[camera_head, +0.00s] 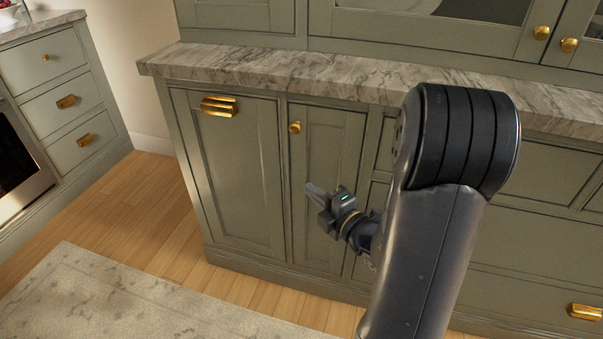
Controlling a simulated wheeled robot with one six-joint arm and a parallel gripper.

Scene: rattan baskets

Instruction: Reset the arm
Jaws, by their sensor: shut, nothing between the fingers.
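My gripper (309,189) is near the middle of the view, in front of the green cabinet's narrow door (325,150). Its fingers point left and look shut with nothing held. My arm's dark links rise from the bottom and bend at a large black joint on the right, hiding part of the cabinet behind. Whether the fingertips touch the door cannot be told.
A marble countertop (270,68) juts out above the cabinet. Brass handles (219,106) and a brass knob (295,127) stick out from the doors. Another drawer cabinet (62,95) stands at left. The wood floor (150,205) and pale rug (120,305) are clear.

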